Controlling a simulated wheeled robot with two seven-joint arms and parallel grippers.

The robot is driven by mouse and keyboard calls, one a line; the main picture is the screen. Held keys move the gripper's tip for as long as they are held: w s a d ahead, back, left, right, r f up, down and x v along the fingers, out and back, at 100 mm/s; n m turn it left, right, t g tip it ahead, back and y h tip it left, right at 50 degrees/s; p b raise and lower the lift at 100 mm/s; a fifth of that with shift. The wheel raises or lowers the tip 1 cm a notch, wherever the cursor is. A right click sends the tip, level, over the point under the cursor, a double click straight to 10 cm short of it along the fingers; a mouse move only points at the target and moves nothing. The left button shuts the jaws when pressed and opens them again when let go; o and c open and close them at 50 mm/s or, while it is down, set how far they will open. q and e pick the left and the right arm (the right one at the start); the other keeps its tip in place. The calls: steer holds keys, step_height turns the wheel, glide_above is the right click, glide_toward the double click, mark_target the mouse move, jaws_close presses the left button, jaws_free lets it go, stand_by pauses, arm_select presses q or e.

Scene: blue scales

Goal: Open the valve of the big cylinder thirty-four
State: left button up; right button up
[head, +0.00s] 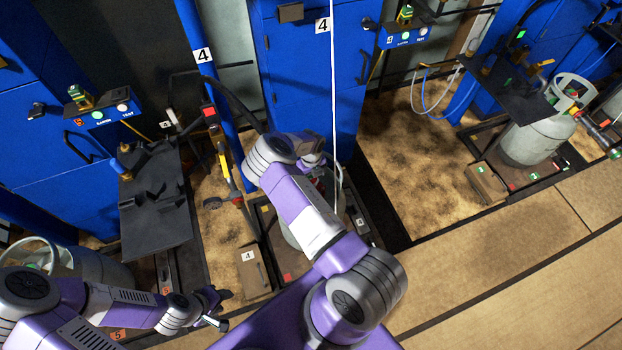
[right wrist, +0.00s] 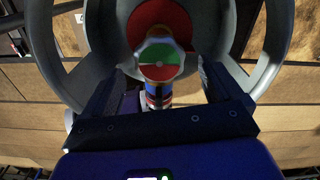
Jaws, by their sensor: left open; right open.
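In the right wrist view, a round valve knob (right wrist: 160,55) with a green and red top and a pale knurled rim sits inside a grey ring-shaped collar (right wrist: 48,60). My right gripper (right wrist: 160,78) is open, with a finger on each side of the knob; I cannot tell whether they touch it. In the head view, my right arm largely covers the grey cylinder (head: 290,236) at the station marked 4, and its gripper is mostly hidden. No number thirty-four is legible. My left gripper (head: 218,308) is open and empty at the lower left.
A black shelf (head: 157,215) and a yellow-handled hose tool (head: 224,165) stand left of the arm. Blue cabinets (head: 312,100) rise behind. A grey cylinder (head: 535,140) stands at the right. The tan floor (head: 500,270) at the lower right is clear.

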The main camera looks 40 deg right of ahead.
steer(key=shift+f, duration=0.85)
steer(key=c, duration=1)
steer(key=shift+c, duration=0.2)
